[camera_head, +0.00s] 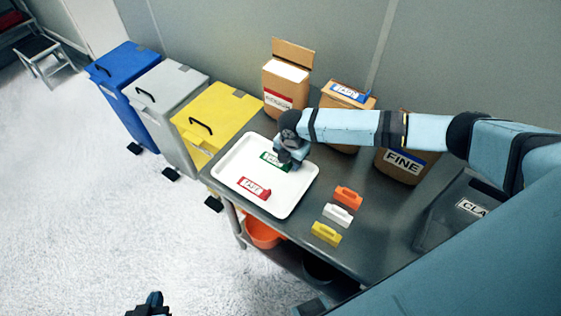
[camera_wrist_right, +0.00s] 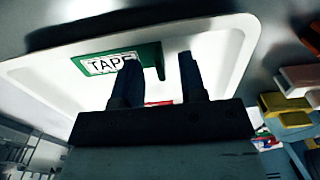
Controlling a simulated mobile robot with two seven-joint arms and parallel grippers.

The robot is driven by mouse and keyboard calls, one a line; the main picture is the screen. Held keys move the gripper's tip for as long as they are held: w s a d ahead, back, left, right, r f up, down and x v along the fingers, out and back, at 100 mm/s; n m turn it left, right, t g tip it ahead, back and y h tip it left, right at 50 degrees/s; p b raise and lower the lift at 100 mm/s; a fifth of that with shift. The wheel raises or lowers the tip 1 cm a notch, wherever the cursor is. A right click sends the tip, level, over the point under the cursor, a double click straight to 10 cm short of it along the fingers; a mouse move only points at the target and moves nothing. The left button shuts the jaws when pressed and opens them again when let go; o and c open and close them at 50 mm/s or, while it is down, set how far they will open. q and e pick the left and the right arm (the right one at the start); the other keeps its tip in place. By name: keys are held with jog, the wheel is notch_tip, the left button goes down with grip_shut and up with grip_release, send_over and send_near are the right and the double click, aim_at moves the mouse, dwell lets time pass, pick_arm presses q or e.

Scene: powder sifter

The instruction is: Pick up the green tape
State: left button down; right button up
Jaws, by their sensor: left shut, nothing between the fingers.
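The green tape (camera_head: 268,157) lies in the white tray (camera_head: 233,198) on the table, its label reading TAPE. It also shows in the right wrist view (camera_wrist_right: 148,52). My right gripper (camera_head: 288,158) is above the tray at the tape's right end and hides part of it. In the right wrist view, the fingers (camera_wrist_right: 160,75) are apart, with the tape's right end showing between them. One finger overlaps the label; I cannot tell whether it touches. My left gripper (camera_head: 150,304) is low at the bottom edge, away from the table, shut and empty.
A red tape (camera_head: 254,188) lies nearer the tray's front. Orange (camera_head: 348,197), white (camera_head: 338,214) and yellow (camera_head: 326,233) handled pieces stand right of the tray. Cardboard boxes (camera_head: 284,88) line the table's back. Blue, grey and yellow bins (camera_head: 215,118) stand left.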

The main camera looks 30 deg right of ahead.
jog(key=shift+w+f, duration=0.1)
jog(key=shift+f, duration=0.75)
grip_shut()
jog(key=shift+r, duration=0.1)
notch_tip(320, 180, up, 20)
jog(key=shift+b, duration=0.45)
